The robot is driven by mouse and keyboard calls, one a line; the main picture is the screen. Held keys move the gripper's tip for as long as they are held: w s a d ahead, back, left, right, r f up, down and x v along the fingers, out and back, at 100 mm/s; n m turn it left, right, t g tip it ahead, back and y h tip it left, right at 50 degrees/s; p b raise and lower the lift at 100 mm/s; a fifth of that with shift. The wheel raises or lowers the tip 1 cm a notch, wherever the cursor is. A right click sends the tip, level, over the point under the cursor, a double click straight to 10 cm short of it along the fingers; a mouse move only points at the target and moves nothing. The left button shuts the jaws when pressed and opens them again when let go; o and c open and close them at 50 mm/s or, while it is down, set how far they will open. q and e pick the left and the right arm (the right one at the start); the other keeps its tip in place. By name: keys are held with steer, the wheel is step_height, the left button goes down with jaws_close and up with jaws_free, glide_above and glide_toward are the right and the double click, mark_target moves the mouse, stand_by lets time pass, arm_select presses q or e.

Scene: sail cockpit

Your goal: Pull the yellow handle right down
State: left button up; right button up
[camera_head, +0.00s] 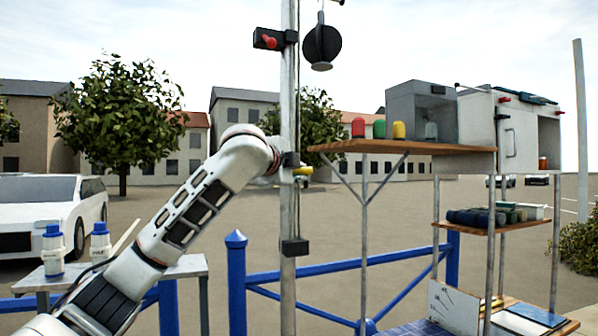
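The yellow handle (303,170) sticks out to the right of an upright grey pole (288,212), about midway up the picture. A small dark block (292,159) sits on the pole just above it. My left arm reaches up from the lower left to the pole, with its wrist level with the handle. My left gripper (282,172) is at the pole by the handle, mostly hidden by my wrist. I cannot tell whether its fingers are closed on the handle. My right gripper is not in view.
A black block (294,248) is fixed lower on the pole. A black box with a red knob (268,40) is near the top, and a round black hanging object (321,46) is beside it. A wooden shelf (400,146) stands close on the right; blue railings (340,264) run below.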

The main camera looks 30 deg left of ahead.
arm_select(q)
steer(key=o, duration=0.3)
steer(key=shift+d+f, duration=0.1)
steer(key=shift+f, duration=0.3)
steer(key=shift+o, duration=0.2)
steer(key=shift+r, duration=0.1)
steer(key=shift+s+r, duration=0.1)
steer(key=s+r, duration=0.1)
steer(key=s, duration=1)
steer(key=shift+s+d+r, duration=0.25)
steer(key=shift+s+d, duration=0.1)
